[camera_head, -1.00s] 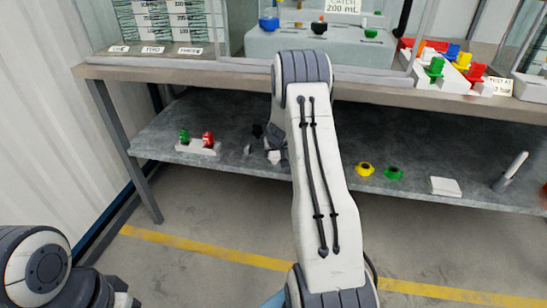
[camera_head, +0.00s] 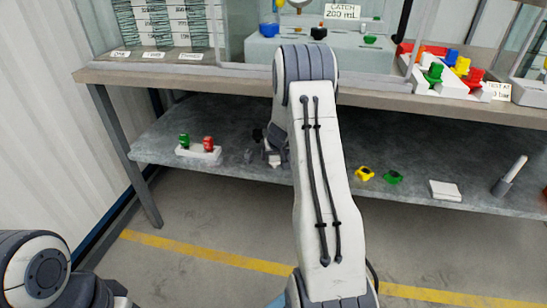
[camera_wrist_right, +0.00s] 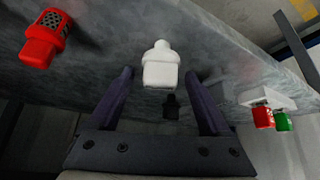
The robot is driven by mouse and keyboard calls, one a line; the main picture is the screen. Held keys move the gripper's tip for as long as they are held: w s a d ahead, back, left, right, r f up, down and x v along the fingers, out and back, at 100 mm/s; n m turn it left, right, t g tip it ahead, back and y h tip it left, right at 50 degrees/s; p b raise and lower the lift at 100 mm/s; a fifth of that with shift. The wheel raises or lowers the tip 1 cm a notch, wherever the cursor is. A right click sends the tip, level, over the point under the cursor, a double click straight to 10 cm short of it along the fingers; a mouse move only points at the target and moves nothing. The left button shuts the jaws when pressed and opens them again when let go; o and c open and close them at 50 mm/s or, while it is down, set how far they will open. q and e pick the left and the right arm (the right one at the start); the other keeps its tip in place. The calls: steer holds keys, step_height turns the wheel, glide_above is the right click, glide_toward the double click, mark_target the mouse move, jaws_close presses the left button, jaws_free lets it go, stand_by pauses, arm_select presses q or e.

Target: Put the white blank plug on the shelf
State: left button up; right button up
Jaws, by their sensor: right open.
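My right gripper (camera_wrist_right: 159,74) is open, with a dark finger on each side of the plug's near end. There are gaps on both sides, and the fingers do not grip it. In the head view, my right gripper (camera_head: 268,150) is low over the shelf, partly hidden by my own arm, and the plug is hard to make out there. My left gripper is out of view; only my left arm shows at the bottom left.
A black piece (camera_wrist_right: 171,106) stands close to the plug, between the fingers in the picture. A red piece (camera_wrist_right: 45,40) and a white holder (camera_wrist_right: 268,98) with red and green pieces flank it. Yellow (camera_head: 365,173) and green (camera_head: 393,177) pieces lie right of my arm.

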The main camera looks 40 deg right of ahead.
steer(key=p+v, duration=0.2)
steer(key=v, duration=0.7)
steer(key=a+r+n+y, duration=0.3)
steer(key=a+r, duration=0.1)
steer(key=a, duration=1.3)
steer(key=s+a+r+n+g+y, duration=0.1)
steer(key=s+a+r+n, duration=0.1)
steer(key=s+a, duration=0.35)
steer(key=s+a+r+n+g+y, duration=0.1)
steer(key=s+a+n, duration=0.1)
steer(key=a, duration=0.7)
steer(key=s+a+r+n+g, duration=0.1)
steer(key=s+a+n+g, duration=0.1)
steer(key=s, duration=1)
steer(key=s+a+r+n+g+h, duration=0.1)
steer(key=s+a+n, duration=0.2)
steer(key=s+a, duration=0.4)
steer(key=s, duration=0.4)
steer(key=shift+s+n+g, duration=0.4)
steer(key=shift+r, duration=0.1)
